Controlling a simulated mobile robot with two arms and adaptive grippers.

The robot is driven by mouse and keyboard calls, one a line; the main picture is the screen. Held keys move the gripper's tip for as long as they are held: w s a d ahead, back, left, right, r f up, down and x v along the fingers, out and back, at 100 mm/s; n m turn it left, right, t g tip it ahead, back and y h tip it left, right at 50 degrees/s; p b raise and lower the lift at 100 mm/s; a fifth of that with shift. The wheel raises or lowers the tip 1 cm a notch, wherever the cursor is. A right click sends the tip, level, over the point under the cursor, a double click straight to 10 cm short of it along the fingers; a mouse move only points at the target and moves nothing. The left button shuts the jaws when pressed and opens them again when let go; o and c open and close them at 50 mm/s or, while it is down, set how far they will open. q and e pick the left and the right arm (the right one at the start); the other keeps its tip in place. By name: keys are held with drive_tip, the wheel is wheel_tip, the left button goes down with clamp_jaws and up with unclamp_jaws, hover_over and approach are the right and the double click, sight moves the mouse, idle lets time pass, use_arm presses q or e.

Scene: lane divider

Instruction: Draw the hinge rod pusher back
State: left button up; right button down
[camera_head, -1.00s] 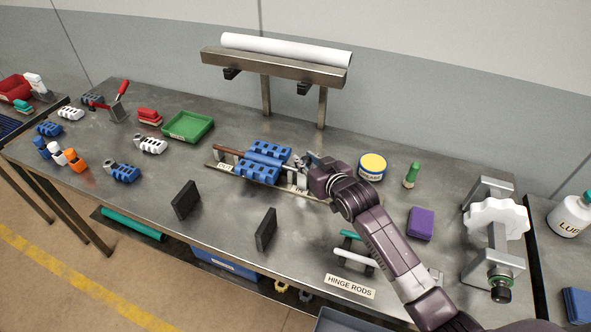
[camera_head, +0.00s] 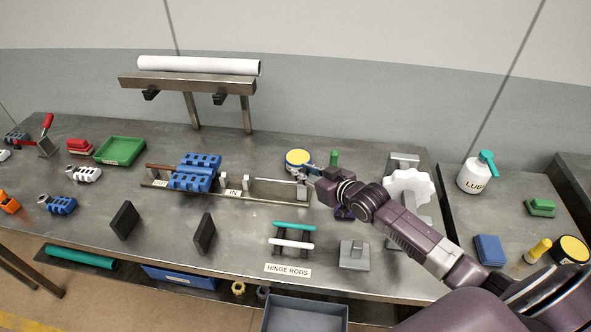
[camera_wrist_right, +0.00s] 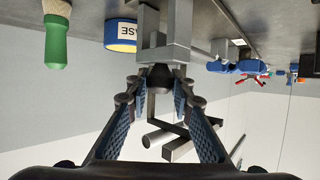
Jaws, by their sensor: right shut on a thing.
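The pusher is a grey block (camera_head: 302,188) with a thin rod (camera_head: 275,180) pointing left, at the right end of a metal track (camera_head: 262,199) past the IN label (camera_head: 234,192). A blue hinge block (camera_head: 195,172) sits on the track's left half, apart from the pusher; a brown rod (camera_head: 160,167) sticks out of its left side by the OUT label. My right gripper (camera_head: 311,184) is at the pusher. In the right wrist view the grey block (camera_wrist_right: 165,40) is ahead, and the gripper (camera_wrist_right: 158,82) is shut on its dark knob (camera_wrist_right: 160,76). My left gripper is not in view.
A rack with a teal and a white rod (camera_head: 292,244) stands in front. A grey clamp with a white wheel (camera_head: 408,187) is to the right. Two dark upright plates (camera_head: 205,233) stand front left.

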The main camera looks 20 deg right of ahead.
drive_tip(key=shift+d, duration=0.15)
drive_tip(key=c, duration=2.1)
unclamp_jaws()
drive_tip(key=shift+f, duration=0.1)
drive_tip(key=o, duration=0.4)
drive_tip(key=shift+s+d, duration=0.15)
drive_tip(key=shift+o, duration=0.2)
drive_tip(key=shift+s, duration=0.35)
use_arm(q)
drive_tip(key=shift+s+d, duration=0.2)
use_arm(e)
drive_tip(key=v, duration=1.1)
drive_tip(key=shift+r, duration=0.3)
drive_tip(key=shift+s+d, duration=0.1)
